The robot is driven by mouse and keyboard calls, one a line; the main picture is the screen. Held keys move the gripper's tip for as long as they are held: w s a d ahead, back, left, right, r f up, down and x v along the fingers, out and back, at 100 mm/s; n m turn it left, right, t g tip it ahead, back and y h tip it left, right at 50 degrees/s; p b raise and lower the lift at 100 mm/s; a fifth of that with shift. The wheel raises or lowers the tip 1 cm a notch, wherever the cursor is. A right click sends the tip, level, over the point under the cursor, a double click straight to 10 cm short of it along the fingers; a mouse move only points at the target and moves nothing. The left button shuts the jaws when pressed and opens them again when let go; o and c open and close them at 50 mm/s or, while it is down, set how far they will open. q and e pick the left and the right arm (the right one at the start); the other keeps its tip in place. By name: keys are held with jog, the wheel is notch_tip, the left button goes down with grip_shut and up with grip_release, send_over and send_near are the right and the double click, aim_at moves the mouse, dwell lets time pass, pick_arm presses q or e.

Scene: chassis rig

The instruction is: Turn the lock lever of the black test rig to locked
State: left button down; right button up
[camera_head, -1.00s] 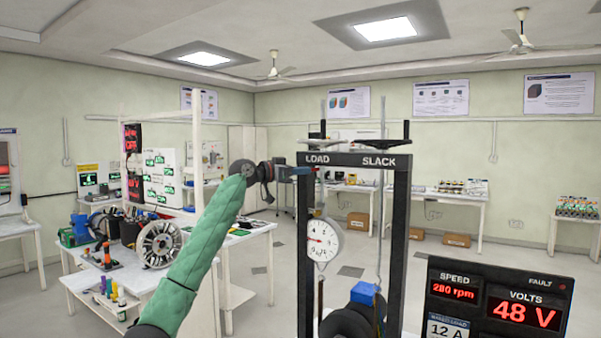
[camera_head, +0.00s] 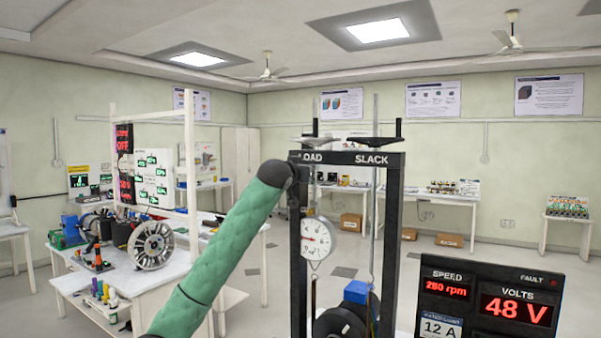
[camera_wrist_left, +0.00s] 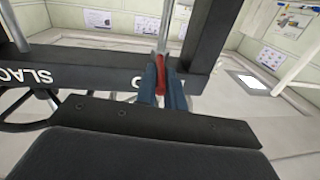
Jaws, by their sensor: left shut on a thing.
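The black test rig (camera_head: 383,230) stands right of centre in the head view, its top bar (camera_head: 350,158) marked LOAD and SLACK. A gauge and hanging rods show inside it. My left arm reaches to the top of its left post, and the forearm end hides the gripper there. In the left wrist view, the fingers of my left gripper (camera_wrist_left: 161,85) are shut on a red lever (camera_wrist_left: 160,68) at the LOAD end of the black bar (camera_wrist_left: 100,76). I cannot read the lever's locked or unlocked position. My right gripper is not in view.
A display panel (camera_head: 488,305) stands at the lower right, close to the rig. A white bench (camera_head: 135,285) with a spoked wheel (camera_head: 151,244) and other equipment is at the left. Open floor (camera_head: 255,300) lies between bench and rig.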

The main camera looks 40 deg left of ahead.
pick_arm(q)
jog(key=d+n+g+y, duration=0.1)
jog(key=y, duration=0.1)
jog(key=w+d+n+g+y+b, duration=0.1)
jog(key=n+y, duration=0.1)
jog(key=d+n+g+y, duration=0.1)
jog(key=y, duration=0.2)
jog(key=shift+w+n, duration=0.25)
jog(key=shift+n, duration=0.15)
jog(key=c, duration=1.8)
grip_release()
jog(key=shift+o, duration=0.2)
jog(key=b+v, duration=0.3)
jog(key=v, duration=0.4)
jog(key=shift+s+d+b, duration=0.25)
jog(key=shift+d+b, duration=0.05)
jog(key=shift+b, duration=0.1)
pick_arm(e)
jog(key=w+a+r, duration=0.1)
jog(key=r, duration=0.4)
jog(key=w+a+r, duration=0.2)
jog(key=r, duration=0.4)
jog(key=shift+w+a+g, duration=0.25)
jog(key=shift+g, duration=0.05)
